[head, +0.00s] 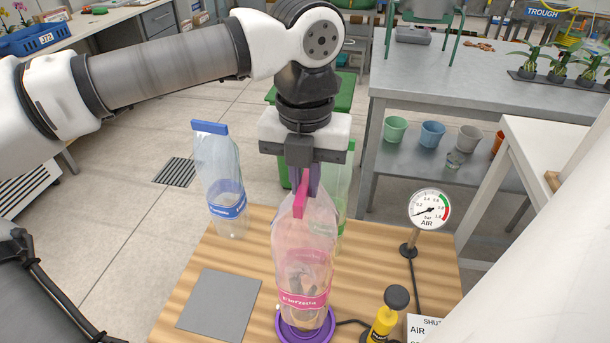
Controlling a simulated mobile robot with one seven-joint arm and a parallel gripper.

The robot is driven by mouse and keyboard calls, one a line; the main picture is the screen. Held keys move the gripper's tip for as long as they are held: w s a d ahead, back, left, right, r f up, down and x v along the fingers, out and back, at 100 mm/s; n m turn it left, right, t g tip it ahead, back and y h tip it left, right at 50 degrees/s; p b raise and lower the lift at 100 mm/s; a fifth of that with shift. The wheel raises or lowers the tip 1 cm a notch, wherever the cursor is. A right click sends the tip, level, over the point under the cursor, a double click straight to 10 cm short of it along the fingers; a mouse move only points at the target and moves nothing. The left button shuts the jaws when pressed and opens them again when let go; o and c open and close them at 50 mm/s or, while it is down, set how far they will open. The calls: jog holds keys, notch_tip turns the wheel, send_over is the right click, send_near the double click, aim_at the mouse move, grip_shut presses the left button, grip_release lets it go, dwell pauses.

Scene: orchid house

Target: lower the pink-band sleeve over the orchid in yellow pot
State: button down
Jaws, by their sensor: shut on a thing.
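The pink-band sleeve (305,245) is clear, tinted pink, with a pink lettered band near its lower end and a pink strip (300,207) at its top. My gripper (303,188) is shut on that top strip, and the sleeve hangs upright below it. The sleeve's lower end shows in front of a purple ring (284,330) on the wooden table; I cannot tell whether they touch. A dim dark shape shows through the sleeve, too blurred to name. No orchid in a yellow pot can be made out.
The wooden table (230,262) also holds a blue-band sleeve (220,175), a partly hidden green-band sleeve (343,180), a grey plate (219,303), an air gauge (430,209) and a yellow black-topped device (384,322). A grey bench (465,85) stands behind right.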

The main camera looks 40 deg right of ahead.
jog(key=shift+f+b, duration=2.35)
jog(key=shift+f, duration=0.7)
jog(key=shift+f+b, duration=1.25)
jog(key=shift+f, duration=0.25)
jog(key=shift+f+b, duration=0.5)
jog(key=shift+b, duration=0.05)
jog(key=shift+f+b, duration=0.45)
jog(key=c, duration=0.8)
grip_release()
